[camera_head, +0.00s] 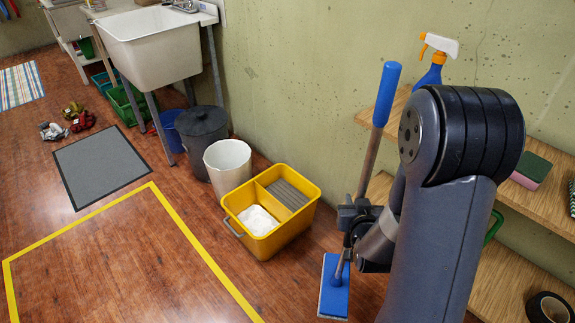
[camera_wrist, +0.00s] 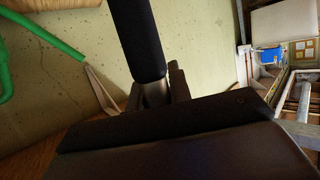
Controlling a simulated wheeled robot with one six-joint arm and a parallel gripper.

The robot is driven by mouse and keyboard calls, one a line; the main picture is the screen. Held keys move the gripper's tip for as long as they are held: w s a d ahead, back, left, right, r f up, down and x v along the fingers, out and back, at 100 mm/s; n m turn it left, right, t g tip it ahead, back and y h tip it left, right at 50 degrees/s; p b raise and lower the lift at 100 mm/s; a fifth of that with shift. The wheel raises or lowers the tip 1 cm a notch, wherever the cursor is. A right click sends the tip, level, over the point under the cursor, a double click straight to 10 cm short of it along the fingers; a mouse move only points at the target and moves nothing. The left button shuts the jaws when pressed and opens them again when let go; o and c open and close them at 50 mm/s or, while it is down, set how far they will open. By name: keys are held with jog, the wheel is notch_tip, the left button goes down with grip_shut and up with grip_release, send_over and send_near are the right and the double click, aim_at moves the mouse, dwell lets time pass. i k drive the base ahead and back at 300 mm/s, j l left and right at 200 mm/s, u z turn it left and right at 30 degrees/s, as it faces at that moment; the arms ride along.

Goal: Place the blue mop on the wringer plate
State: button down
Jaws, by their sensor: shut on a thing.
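The blue mop has a blue grip (camera_head: 387,94) at the top, a brown shaft and a flat blue head (camera_head: 333,288) low near the floor. My gripper (camera_head: 352,222) is shut on the mop's shaft and holds the mop nearly upright, tilted slightly. In the wrist view the mop's dark handle (camera_wrist: 138,40) rises from between the fingers. The yellow bucket (camera_head: 270,243) stands on the floor left of the mop. Its grey ribbed wringer plate (camera_head: 288,194) covers the back right part, and white foam (camera_head: 258,220) shows in the front compartment. The mop head is apart from the bucket.
A white bin (camera_head: 227,167) and a dark lidded bin (camera_head: 202,138) stand behind the bucket, by a utility sink (camera_head: 150,45). Wooden shelves (camera_head: 530,195) with a spray bottle (camera_head: 436,62) are at the right. Yellow-taped floor at front left is clear.

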aim_at(286, 199)
jog(key=i+j, duration=0.15)
jog(key=i, duration=0.35)
jog(key=i+j, duration=0.15)
jog(key=i, duration=0.3)
jog(key=i+j, duration=0.15)
jog(key=i, duration=0.35)
